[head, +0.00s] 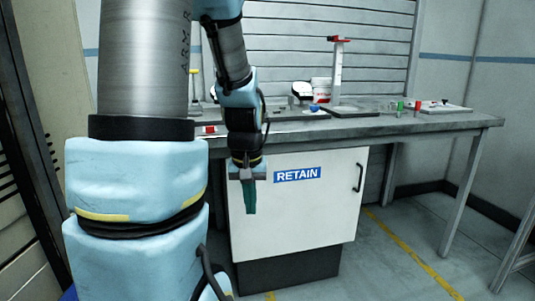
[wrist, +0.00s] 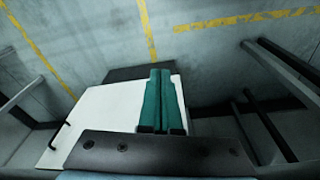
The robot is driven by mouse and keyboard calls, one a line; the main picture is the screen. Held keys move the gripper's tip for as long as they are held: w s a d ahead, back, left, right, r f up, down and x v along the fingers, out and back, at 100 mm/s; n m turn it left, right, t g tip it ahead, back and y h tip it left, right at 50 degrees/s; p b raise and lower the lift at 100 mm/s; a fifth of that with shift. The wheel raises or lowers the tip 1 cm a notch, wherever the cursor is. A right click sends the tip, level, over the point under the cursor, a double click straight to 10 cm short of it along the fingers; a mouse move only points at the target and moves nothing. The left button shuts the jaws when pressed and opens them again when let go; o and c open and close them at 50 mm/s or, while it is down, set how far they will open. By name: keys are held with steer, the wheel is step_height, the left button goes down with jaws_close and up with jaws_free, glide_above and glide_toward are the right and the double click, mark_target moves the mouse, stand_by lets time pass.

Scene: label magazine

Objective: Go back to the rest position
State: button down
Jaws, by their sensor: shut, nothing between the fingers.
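My gripper (head: 249,196) hangs pointing down in front of the white cabinet marked RETAIN (head: 300,215) in the head view, below the level of the bench top. Its green fingers are together with nothing between them. In the wrist view the closed fingers (wrist: 162,100) show over the white cabinet (wrist: 110,115) and the grey floor. From these views I cannot tell the exact gap between the fingers and the cabinet front.
A grey bench (head: 420,124) stands behind my arm. It carries a red-topped stand (head: 337,70), a green item (head: 400,106) and several small items. The cabinet has a dark handle (head: 358,177) at its right. Open floor (head: 400,245) with a yellow line lies to the right.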

steer(key=s+a, duration=0.3)
steer(key=s, duration=0.2)
step_height(320, 180, up, 13)
steer(key=p, duration=1.4)
steer(key=shift+s+d+m, duration=0.15)
steer(key=shift+s+m, duration=0.15)
steer(key=shift+m, duration=0.1)
steer(key=shift+r, duration=0.1)
